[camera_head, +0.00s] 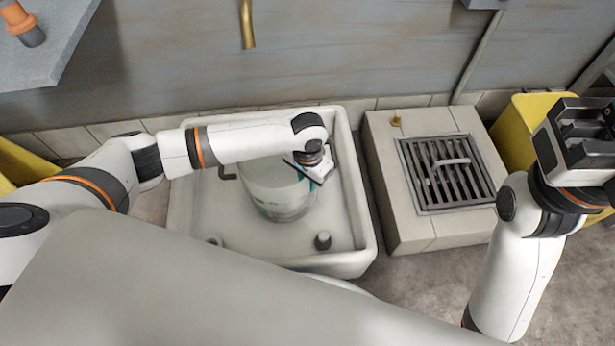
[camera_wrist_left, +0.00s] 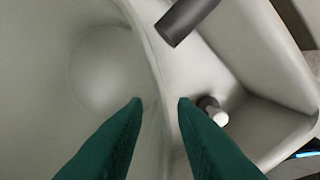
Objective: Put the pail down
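The pale pail (camera_head: 275,187) is inside the white basin (camera_head: 357,200), toward its back, and looks upright. I cannot tell whether its bottom touches the basin floor. My left gripper (camera_head: 318,170) is over the pail's right side, partly hidden by its wrist. In the left wrist view its green fingers (camera_wrist_left: 160,102) stand apart on either side of the pail's wall (camera_wrist_left: 152,60), with visible gaps. My right gripper (camera_head: 582,125) is raised at the far right, away from the pail; its finger opening is unclear.
A short dark peg (camera_head: 322,241) stands in the basin's front right. A block with a metal drain grate (camera_head: 447,172) is right of the basin. A yellow container (camera_head: 517,128) stands beyond it. A brass pipe (camera_head: 247,25) hangs on the wall above the basin.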

